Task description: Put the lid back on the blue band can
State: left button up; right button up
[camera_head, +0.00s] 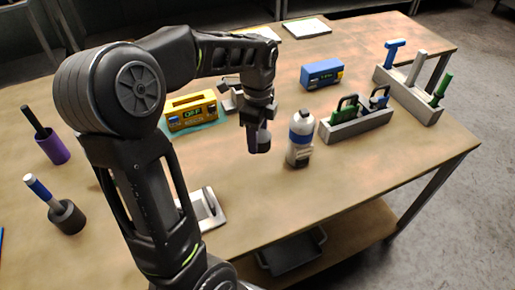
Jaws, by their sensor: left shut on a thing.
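The blue band can (300,151) stands upright on the table, pale grey with a blue band around its upper part. Its top is too small in the view to tell its details. My left gripper (259,142) points down, a little left of the can and apart from it. It is shut on a small grey thing that seems to be the lid, mostly hidden by the fingers. My right gripper is not in view.
A yellow box (192,112) stands behind my left arm. A blue box (322,74) stands behind the can. A grey tool rack (357,126) stands close to the can's right, with another rack (408,96) beyond. The table's front right is clear.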

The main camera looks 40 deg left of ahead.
pick_arm(q)
jog(key=shift+r, duration=0.75)
